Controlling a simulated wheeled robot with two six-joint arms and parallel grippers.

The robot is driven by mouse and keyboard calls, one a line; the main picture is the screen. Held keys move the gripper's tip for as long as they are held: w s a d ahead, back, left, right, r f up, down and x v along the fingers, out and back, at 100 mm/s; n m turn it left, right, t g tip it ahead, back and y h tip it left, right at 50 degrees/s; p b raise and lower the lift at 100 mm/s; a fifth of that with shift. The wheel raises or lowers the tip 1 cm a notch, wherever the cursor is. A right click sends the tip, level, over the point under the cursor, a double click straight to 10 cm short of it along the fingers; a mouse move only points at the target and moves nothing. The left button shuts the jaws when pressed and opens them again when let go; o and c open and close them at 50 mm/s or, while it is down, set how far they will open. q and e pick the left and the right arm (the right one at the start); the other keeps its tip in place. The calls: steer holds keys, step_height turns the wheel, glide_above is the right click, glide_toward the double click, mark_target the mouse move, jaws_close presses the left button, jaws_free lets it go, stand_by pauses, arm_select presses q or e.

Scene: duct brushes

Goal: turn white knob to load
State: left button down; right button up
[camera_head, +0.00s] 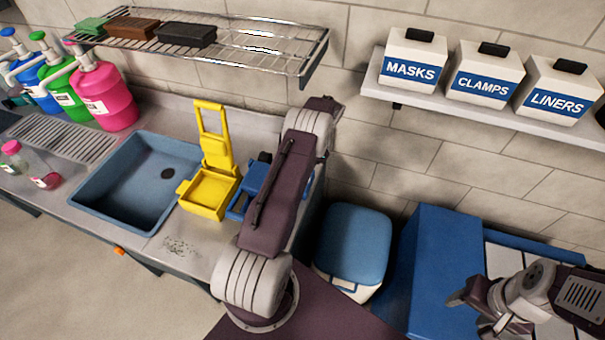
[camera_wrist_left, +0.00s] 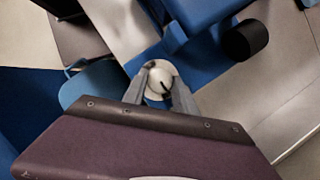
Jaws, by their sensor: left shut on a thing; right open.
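The white knob (camera_wrist_left: 158,78) is round, with a dark pointer mark on its lower right side, and sits against a blue device (camera_wrist_left: 207,55). My left gripper (camera_wrist_left: 157,90) is shut on the knob, one grey finger on each side. Any load marking cannot be read. In the head view the blue device (camera_head: 240,205) stands on the counter, partly hidden behind my left arm, which also hides the knob and my left gripper. My right gripper (camera_head: 481,313) is open and empty at the lower right, near a blue cabinet.
A yellow wringer-like holder (camera_head: 208,192) stands left of the blue device, next to a blue sink (camera_head: 115,205). A blue-lidded bin (camera_head: 352,245) and the blue cabinet (camera_head: 437,255) are to the right. A wire shelf (camera_head: 250,50) hangs above. A black cylinder (camera_wrist_left: 246,40) sticks out near the knob.

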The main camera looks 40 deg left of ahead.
stand_by(0.5)
arm_select(q)
steer(key=c, duration=1)
jaws_free()
steer(key=b+v, duration=0.1)
steer(key=v, duration=0.8)
